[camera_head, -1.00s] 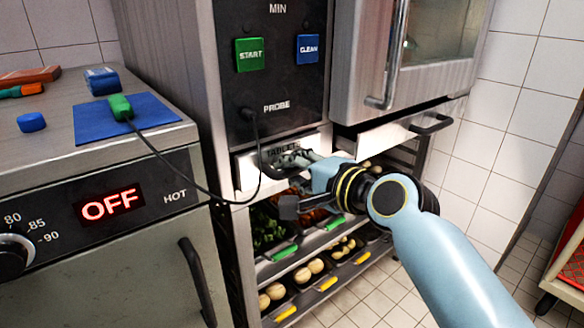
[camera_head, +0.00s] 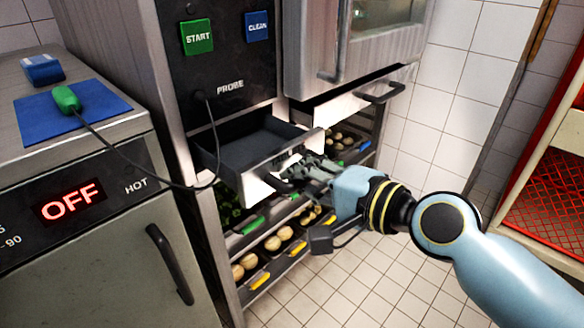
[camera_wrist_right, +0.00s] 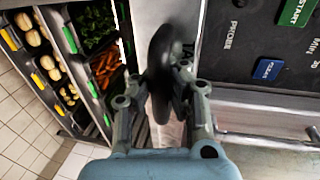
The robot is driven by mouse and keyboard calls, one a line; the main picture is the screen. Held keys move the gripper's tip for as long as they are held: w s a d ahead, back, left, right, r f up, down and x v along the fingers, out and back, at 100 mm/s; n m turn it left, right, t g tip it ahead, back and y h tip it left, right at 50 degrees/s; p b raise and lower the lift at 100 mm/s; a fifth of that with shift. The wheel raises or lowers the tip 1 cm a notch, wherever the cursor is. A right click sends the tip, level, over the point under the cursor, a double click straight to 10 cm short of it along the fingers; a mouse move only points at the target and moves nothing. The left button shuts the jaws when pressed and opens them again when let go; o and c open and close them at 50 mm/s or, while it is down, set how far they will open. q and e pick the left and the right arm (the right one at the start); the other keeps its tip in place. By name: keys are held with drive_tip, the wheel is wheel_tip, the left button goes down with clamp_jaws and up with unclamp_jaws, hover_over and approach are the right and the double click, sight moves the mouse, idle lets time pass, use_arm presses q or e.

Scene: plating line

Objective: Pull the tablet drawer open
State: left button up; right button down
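The tablet drawer (camera_head: 247,152) stands pulled out below the dark control panel, and its grey inside looks empty. Its black handle (camera_head: 284,180) is on the white front, partly hidden by my right gripper (camera_head: 298,172). In the right wrist view the handle (camera_wrist_right: 163,60) lies between the two fingers of my right gripper (camera_wrist_right: 174,85), which are closed around it. The drawer's label is mostly covered. My left gripper is not in view.
A second drawer (camera_head: 345,100), slightly open with a black handle, is to the right under the oven door. Racks with food trays (camera_head: 262,262) are below. A cable runs from the green probe (camera_head: 66,99) to the panel, passing in front of the drawer's left side.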

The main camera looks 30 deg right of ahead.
drive_tip(key=shift+w+r, duration=0.1)
drive_tip(key=c, duration=1.2)
unclamp_jaws()
drive_tip(key=shift+c, duration=0.2)
drive_tip(key=v, duration=1.2)
